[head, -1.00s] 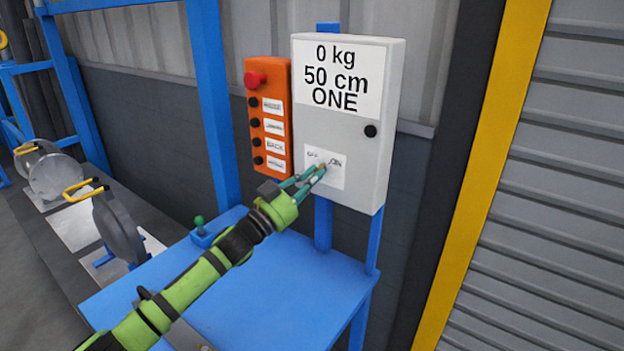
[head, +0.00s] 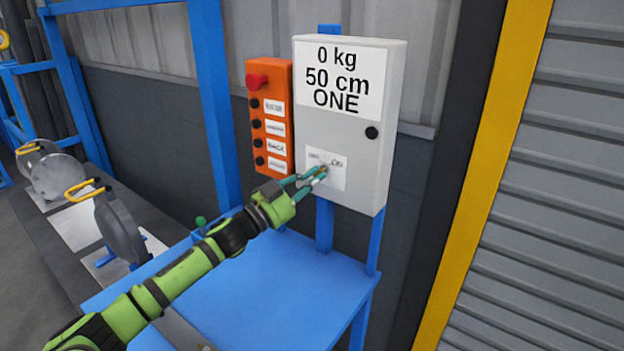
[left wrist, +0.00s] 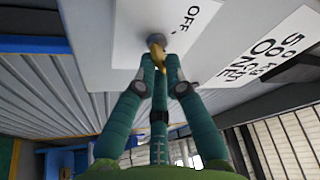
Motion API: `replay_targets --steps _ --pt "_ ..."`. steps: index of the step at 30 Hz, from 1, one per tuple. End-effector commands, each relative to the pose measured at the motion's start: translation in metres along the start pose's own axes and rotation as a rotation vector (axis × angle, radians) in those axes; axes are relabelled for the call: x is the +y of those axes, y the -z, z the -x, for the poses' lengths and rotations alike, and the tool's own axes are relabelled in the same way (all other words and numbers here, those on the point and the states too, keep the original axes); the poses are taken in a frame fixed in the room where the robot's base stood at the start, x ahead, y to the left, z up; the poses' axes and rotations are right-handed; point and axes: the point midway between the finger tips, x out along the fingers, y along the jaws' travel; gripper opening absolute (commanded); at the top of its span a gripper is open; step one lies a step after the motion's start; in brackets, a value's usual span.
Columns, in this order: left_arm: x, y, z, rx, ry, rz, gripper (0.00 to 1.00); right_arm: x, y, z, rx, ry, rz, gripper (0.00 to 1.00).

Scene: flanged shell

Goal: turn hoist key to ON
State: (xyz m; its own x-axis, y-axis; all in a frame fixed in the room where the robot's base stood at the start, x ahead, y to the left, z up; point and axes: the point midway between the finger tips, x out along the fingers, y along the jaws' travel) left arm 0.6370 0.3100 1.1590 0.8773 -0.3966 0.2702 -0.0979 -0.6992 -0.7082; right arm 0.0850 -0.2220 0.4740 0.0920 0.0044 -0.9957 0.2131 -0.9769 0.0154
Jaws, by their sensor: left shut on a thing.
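The hoist key (left wrist: 156,42) is a small brass-coloured piece in a round grey lock on the white OFF/ON label of the grey control box (head: 350,150). My left gripper (head: 321,172) is at that label, its teal fingers closed around the key. In the left wrist view the fingertips (left wrist: 158,62) meet at the key and partly hide it. The word OFF shows beside the lock there. The key's exact angle is hard to make out. My right gripper is not in view.
An orange button panel (head: 268,150) with a red knob hangs left of the box. A blue table (head: 290,270) with a small green-topped lever (head: 200,222) stands below. Flanged parts with yellow handles (head: 120,225) are at the left. A yellow post (head: 470,180) stands right.

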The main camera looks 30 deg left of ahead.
Motion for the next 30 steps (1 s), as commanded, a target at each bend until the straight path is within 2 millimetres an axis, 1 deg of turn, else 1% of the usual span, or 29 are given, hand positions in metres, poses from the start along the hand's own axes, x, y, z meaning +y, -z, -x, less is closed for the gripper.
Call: replay_targets --steps 1,2,3,10,13,17,20,30 --pt "-0.001 0.001 0.0 0.001 0.002 0.0 0.16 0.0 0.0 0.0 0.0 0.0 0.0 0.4" --pt "-0.001 0.001 0.0 0.001 0.002 0.0 0.28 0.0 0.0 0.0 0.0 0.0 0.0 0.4" --pt "-0.001 0.001 0.0 0.001 0.002 0.0 0.36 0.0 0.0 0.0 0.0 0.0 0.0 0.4" --pt "-0.001 0.0 0.0 0.0 0.001 0.001 0.36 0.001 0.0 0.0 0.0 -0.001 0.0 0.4" --pt "0.0 0.0 0.001 0.0 0.001 0.002 0.36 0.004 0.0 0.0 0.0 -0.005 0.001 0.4" --pt "0.001 -0.001 0.008 -0.001 -0.001 0.003 0.36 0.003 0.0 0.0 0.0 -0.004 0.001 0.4" --pt "0.001 -0.001 0.02 -0.002 -0.001 0.003 0.36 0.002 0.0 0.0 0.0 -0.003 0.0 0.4" --pt "0.002 -0.001 0.076 -0.003 -0.001 0.004 0.36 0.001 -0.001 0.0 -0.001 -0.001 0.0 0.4"
